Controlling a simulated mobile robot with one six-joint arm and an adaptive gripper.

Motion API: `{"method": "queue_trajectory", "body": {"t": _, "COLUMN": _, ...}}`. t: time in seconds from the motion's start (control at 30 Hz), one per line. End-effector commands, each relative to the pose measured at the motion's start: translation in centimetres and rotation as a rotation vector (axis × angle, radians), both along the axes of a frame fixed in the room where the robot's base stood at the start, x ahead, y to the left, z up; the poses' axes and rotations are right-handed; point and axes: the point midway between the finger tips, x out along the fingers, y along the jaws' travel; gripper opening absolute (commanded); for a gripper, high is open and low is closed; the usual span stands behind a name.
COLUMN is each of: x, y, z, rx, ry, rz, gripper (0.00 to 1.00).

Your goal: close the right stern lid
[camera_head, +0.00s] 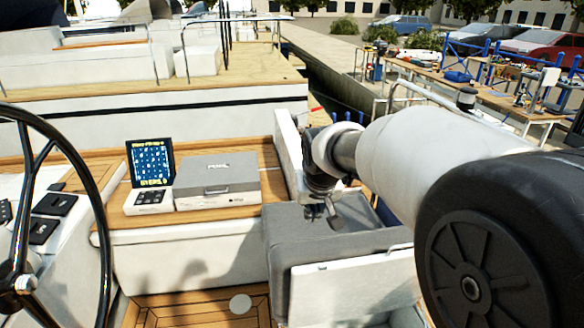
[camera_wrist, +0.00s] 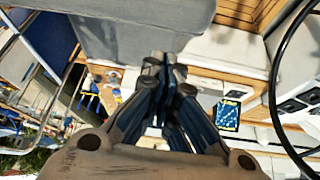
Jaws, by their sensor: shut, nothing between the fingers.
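My gripper (camera_head: 322,212) is shut and empty, pointing down just above or beside the far edge of a grey cushioned seat (camera_head: 345,236). I cannot tell whether it touches the seat. The seat has a white front panel (camera_head: 345,287) with a small handle on its top edge. In the wrist view the shut gripper (camera_wrist: 168,78) is in the middle, and the grey seat (camera_wrist: 120,28) fills the upper left. A white panel (camera_head: 287,150) stands upright behind my wrist. I cannot tell for sure which of these parts is the right stern lid; my arm hides part of this area.
A grey-lidded box (camera_head: 217,178) and a small blue display (camera_head: 151,165) stand on the wooden-topped bench left of my gripper. A black steering wheel (camera_head: 95,190) is at the far left. Metal railing (camera_head: 425,92) and a cluttered dock table (camera_head: 480,88) lie beyond my arm.

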Motion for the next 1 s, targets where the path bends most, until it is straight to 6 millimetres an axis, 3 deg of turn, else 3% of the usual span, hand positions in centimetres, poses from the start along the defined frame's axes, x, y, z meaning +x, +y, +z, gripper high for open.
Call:
{"method": "queue_trajectory", "body": {"t": 0.1, "x": 4.3, "y": 3.2, "z": -2.5, "rx": 0.003, "ry": -0.007, "rz": 0.027, "gripper": 0.00}}
{"method": "queue_trajectory", "body": {"t": 0.3, "x": 8.3, "y": 6.7, "z": -5.7, "rx": 0.011, "ry": -0.026, "rz": 0.053, "gripper": 0.00}}
{"method": "queue_trajectory", "body": {"t": 0.57, "x": 10.0, "y": 7.9, "z": -7.8, "rx": 0.014, "ry": -0.033, "rz": 0.062, "gripper": 0.00}}
{"method": "queue_trajectory", "body": {"t": 1.0, "x": 14.1, "y": 8.7, "z": -14.9, "rx": 0.013, "ry": -0.032, "rz": 0.061, "gripper": 0.00}}
